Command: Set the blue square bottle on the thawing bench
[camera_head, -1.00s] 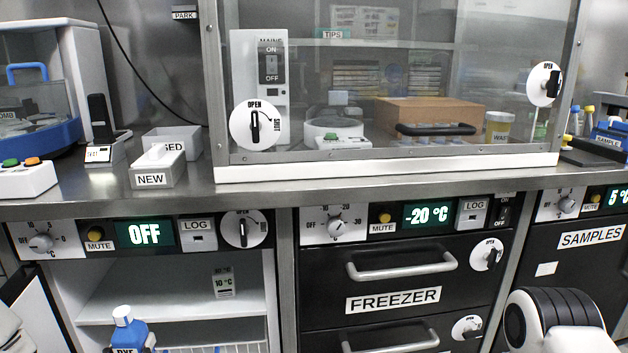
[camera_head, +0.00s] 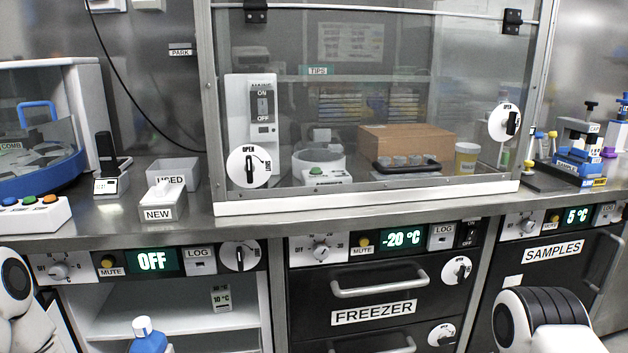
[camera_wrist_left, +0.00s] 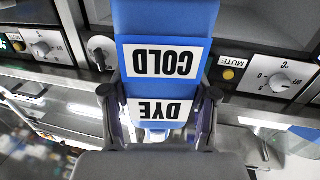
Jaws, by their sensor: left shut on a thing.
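The blue square bottle (camera_head: 147,344) with a white cap shows at the bottom edge of the head view, in front of the open cabinet. In the left wrist view the bottle (camera_wrist_left: 165,22) fills the middle, its COLD and DYE labels upside down. My left gripper (camera_wrist_left: 160,100) is shut on it, one finger at each side. In the head view the gripper and the bottle's lower part are cut off. My right arm shows at lower right, its gripper out of view. The steel bench top (camera_head: 330,212) runs across the head view; no label marks a thawing bench.
On the bench stand a NEW box (camera_head: 160,208), a USED bin (camera_head: 175,172), a button box (camera_head: 33,214) and a glass-fronted cabinet (camera_head: 370,185). Below are an open-shelved compartment (camera_head: 180,305) and the FREEZER drawers (camera_head: 375,285).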

